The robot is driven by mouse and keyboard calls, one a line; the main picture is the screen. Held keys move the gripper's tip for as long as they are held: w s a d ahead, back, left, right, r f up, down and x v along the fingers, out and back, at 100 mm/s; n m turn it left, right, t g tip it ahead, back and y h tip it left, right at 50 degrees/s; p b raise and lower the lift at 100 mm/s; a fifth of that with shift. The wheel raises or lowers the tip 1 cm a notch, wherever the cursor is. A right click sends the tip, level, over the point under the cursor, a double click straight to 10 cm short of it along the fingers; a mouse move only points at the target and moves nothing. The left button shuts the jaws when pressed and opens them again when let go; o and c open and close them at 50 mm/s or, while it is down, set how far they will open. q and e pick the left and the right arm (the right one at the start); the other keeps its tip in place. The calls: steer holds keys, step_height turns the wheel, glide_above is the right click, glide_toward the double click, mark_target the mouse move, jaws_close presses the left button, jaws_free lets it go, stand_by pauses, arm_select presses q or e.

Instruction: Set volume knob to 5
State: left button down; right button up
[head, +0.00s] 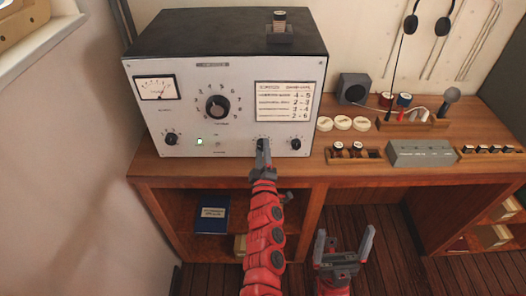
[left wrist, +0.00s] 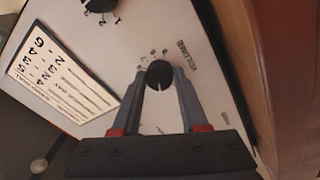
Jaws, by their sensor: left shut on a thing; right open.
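The volume knob (left wrist: 159,73) is a small round black knob on the white front panel of a radio set (head: 185,130). The word VOLUME and small scale digits are printed beside it in the left wrist view. My left gripper (head: 263,145) is shut on this knob, one finger on each side, and it hides most of the knob in the head view. A pale line shows on the knob's lower part in the left wrist view, but I cannot read which digit it points to. My right gripper (head: 345,245) is open and empty, low in front of the desk.
The panel also has a large numbered dial (head: 217,106), a meter (head: 157,88), a printed card (head: 287,101) and smaller knobs at left (head: 172,138) and right (head: 296,143). The wooden desk (head: 320,168) holds a grey box (head: 420,153) and a microphone (head: 449,101) to the right.

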arm_select(q)
steer(key=m, duration=0.4)
steer(key=shift+h, duration=0.3)
steer(key=m+h, duration=0.1)
steer(key=m, duration=0.4)
steer(key=shift+a+f, duration=0.1)
steer(key=shift+f, duration=0.05)
steer(key=m, duration=0.4)
steer(key=shift+b, duration=0.35)
steer(key=shift+m+g+h+b, duration=0.3)
steer(key=shift+m+b, duration=0.05)
steer(key=shift+m, duration=1.65)
steer(key=shift+c, duration=2.2)
jaws_free()
steer(key=shift+a, duration=0.1)
